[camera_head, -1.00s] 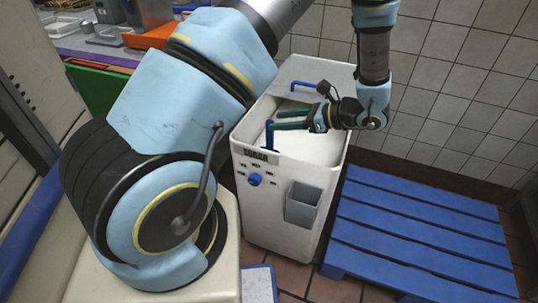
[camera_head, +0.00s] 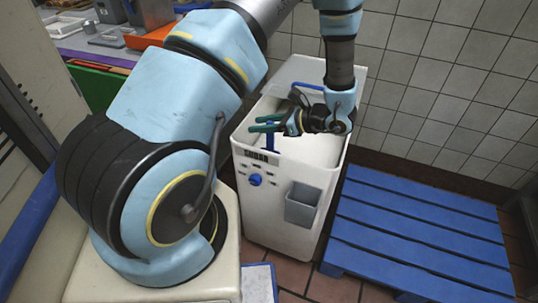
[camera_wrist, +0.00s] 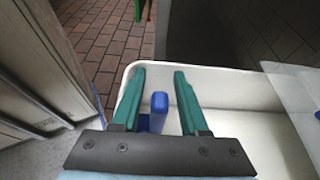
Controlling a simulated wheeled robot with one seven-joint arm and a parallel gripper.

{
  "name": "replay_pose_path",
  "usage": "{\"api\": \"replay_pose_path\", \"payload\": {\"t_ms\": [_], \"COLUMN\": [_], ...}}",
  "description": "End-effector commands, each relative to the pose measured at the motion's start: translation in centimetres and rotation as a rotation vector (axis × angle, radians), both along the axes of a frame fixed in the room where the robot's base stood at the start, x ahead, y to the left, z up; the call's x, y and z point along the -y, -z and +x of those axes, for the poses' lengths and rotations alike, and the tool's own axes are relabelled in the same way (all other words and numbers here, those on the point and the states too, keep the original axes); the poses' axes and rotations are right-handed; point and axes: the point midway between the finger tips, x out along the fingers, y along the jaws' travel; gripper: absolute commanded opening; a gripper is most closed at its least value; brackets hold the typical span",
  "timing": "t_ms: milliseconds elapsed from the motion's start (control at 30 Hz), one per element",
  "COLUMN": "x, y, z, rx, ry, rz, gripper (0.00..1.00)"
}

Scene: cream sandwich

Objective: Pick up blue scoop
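The blue scoop stands in the white bin, and only its upright handle shows clearly, in the wrist view (camera_wrist: 158,108) and just below my fingers in the head view (camera_head: 270,143). My gripper (camera_head: 262,122) reaches into the bin opening from the right. In the wrist view my gripper (camera_wrist: 160,100) is open, with its two green fingers on either side of the scoop handle. A gap shows between the handle and each finger. The lower part of the scoop is hidden by my gripper and the bin's front wall.
The white bin (camera_head: 275,205) has a blue knob and a grey pocket (camera_head: 303,204) on its front. A blue pallet (camera_head: 420,235) lies right of the bin, and a tiled wall stands behind.

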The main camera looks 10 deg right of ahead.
Motion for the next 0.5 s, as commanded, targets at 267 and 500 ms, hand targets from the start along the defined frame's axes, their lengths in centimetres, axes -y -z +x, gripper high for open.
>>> {"api": "replay_pose_path", "payload": {"t_ms": [267, 500], "x": [0.01, 0.03], "y": [-0.02, -0.02], "z": [-0.01, 0.0], "rx": [0.0, 0.0], "ry": [0.0, 0.0], "rz": [0.0, 0.0], "gripper": [0.11, 0.0]}}
